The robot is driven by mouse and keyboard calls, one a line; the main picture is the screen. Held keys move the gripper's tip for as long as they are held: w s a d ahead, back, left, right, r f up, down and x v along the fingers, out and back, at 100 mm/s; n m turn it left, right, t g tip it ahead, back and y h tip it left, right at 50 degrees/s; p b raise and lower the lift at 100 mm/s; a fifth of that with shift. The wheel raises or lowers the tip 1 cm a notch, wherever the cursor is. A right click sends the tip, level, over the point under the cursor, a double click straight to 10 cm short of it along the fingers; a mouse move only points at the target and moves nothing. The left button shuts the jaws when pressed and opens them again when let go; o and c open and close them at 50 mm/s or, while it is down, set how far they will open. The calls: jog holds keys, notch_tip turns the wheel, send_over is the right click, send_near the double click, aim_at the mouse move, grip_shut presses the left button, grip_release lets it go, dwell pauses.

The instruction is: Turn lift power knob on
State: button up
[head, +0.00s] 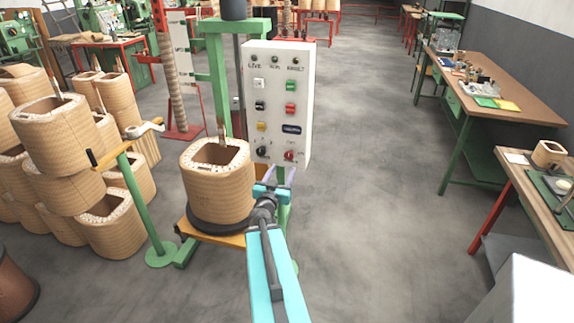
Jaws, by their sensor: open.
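A white control panel (278,105) stands upright on a green machine frame. Its bottom row has a black rotary knob (262,151) at left and a red rotary knob (290,155) at right. The labels are too small to tell which is the lift power knob, and I cannot tell either knob's setting. My gripper (279,177) is open just below the panel's lower edge, under the two knobs. It looks empty and apart from them, though the depth gap is hard to judge.
A large tan coil (217,186) sits on the machine's base, just left of my gripper. Stacked coils (62,150) fill the left side. A green post (140,205) with a handle stands before them. Workbenches (495,85) line the right; the grey floor between is clear.

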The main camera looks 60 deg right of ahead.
aim_at(289, 157)
jog(key=shift+p+x, duration=1.05)
jog(key=shift+x, duration=3.15)
jog(key=c, duration=1)
jog(key=shift+c, duration=0.2)
